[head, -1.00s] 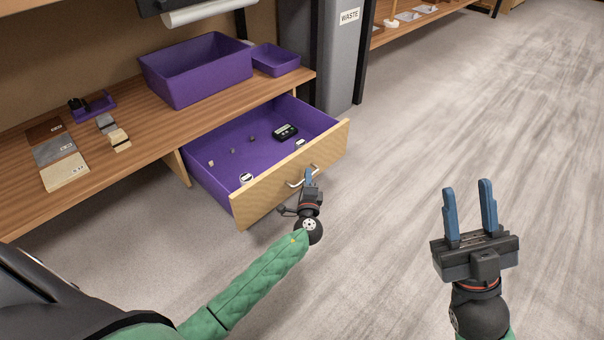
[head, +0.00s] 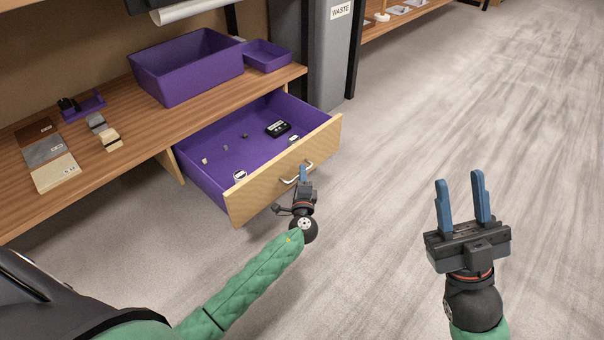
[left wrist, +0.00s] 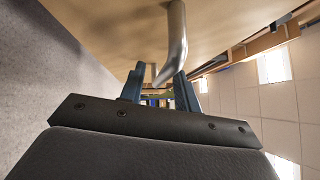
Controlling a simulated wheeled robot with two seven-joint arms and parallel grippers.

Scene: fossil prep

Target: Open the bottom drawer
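The drawer (head: 262,187) under the wooden bench stands pulled out, with a light wood front and a purple inside. No second drawer shows, so I cannot tell its place in a stack. Its metal bar handle (head: 288,181) is on the front, and it also shows in the left wrist view (left wrist: 177,40). My left gripper (head: 303,172) is at the handle. In the left wrist view its blue fingers (left wrist: 160,88) stand apart with the handle's end between them; contact is unclear. My right gripper (head: 459,190) is open and empty over the floor at right.
Several small pieces and a black device (head: 277,128) lie in the drawer. The bench top (head: 120,165) holds a large purple bin (head: 190,75), a smaller tray (head: 266,55) and sample blocks. A grey waste bin (head: 328,60) stands behind. The floor at right is clear.

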